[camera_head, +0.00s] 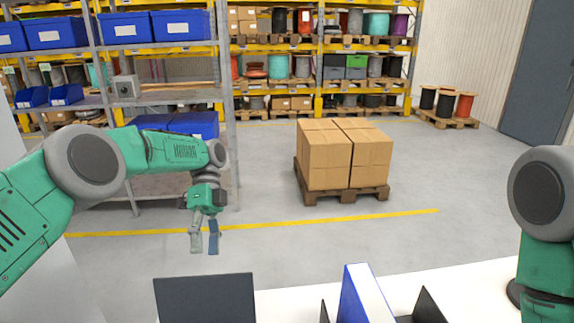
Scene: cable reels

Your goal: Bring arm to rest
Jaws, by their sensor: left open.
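My left arm (180,150) reaches in from the left, with its forearm roughly level and the wrist bent down. My left gripper (204,247) hangs at its end with fingers pointing down. It is open, with a gap between the fingers and nothing in it. It shows against the grey floor, beyond the white table edge. Part of my right arm (541,210) shows at the right edge; its gripper is out of the picture.
A white table (440,280) lies in front, bearing a blue binder (366,295) between dark supports and a dark panel (205,299). Behind stand a pallet of cardboard boxes (344,155), a metal shelf with blue bins (125,28) and racks of cable reels. Floor between is clear.

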